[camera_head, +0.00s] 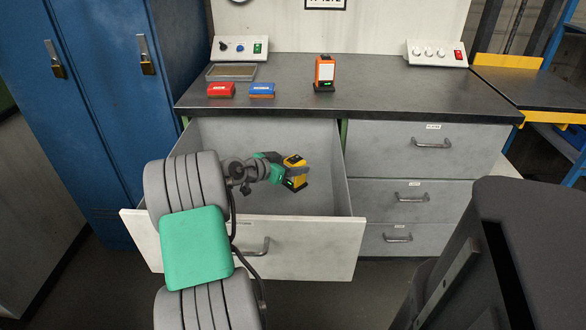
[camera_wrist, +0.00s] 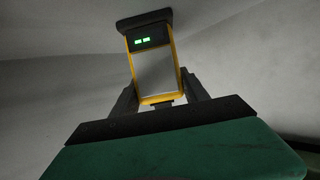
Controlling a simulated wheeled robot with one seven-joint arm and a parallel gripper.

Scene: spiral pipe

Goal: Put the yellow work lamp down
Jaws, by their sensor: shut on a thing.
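The yellow work lamp (camera_head: 296,169) is in my gripper (camera_head: 281,171), over the open top-left drawer (camera_head: 333,204). In the wrist view the lamp (camera_wrist: 154,72) stands between the two fingers of my gripper (camera_wrist: 160,92), which are shut on it. The lamp has a yellow frame, a pale panel, a dark base and two small green lights. In the wrist view its dark base points up and away from the fingers. Pale drawer surfaces lie around it. I cannot tell whether the base touches the drawer.
On the dark worktop (camera_head: 390,98) stand an orange lamp (camera_head: 325,73), a red box (camera_head: 221,89), a blue box (camera_head: 262,90) and a tray (camera_head: 231,72). Two control boxes sit at the back. Blue lockers (camera_head: 95,90) stand at left; shut drawers (camera_head: 420,197) at right.

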